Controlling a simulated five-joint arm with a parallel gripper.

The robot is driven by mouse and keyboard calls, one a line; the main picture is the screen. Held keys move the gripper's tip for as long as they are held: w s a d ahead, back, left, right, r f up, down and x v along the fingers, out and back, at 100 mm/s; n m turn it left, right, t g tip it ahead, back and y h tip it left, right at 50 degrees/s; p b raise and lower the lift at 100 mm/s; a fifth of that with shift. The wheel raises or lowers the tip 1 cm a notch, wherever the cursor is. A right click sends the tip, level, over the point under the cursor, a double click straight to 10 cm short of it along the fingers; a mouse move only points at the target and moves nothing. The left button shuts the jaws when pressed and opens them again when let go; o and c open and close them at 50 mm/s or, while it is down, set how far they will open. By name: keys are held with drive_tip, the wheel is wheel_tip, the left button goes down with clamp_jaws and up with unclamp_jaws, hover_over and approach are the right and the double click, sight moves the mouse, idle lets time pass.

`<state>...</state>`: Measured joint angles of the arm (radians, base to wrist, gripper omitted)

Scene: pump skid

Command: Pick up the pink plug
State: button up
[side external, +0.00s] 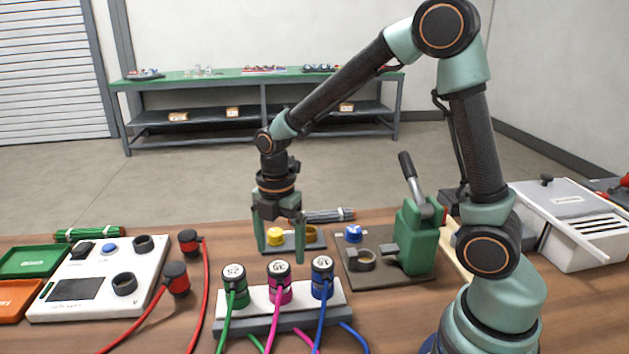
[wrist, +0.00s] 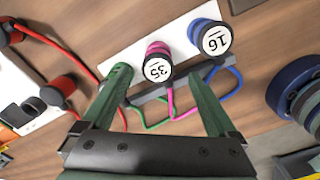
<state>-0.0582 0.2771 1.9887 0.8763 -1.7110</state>
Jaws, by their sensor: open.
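The pink plug (side external: 279,287) stands upright in the middle of a white rack (side external: 254,301), with a white-topped black cap and a pink cable. The green plug (side external: 235,289) is to its left and the blue plug (side external: 322,279) to its right. My gripper (side external: 281,243) is open and empty, above and seemingly behind the plugs in the side view. In the wrist view the pink plug (wrist: 158,60) appears between the tips of my open fingers (wrist: 158,80). The blue plug (wrist: 208,38) is beyond the right finger. The green plug is mostly hidden by the left finger there.
A green lever press (side external: 415,240) stands right of the rack, and a tray with a yellow-capped part (side external: 275,236) lies behind. A white test box (side external: 95,280) and red-cabled plugs (side external: 176,278) are at the left. Loose cables run in front of the rack.

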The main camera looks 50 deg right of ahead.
sight(278, 267)
drive_tip(key=shift+w+a+f, duration=0.1)
drive_tip(key=shift+a+f, duration=0.1)
drive_tip(key=shift+f, duration=1.35)
drive_tip(key=shift+a+f, duration=0.15)
drive_tip(key=shift+f, duration=1.35)
drive_tip(key=shift+c, duration=0.3)
clamp_jaws()
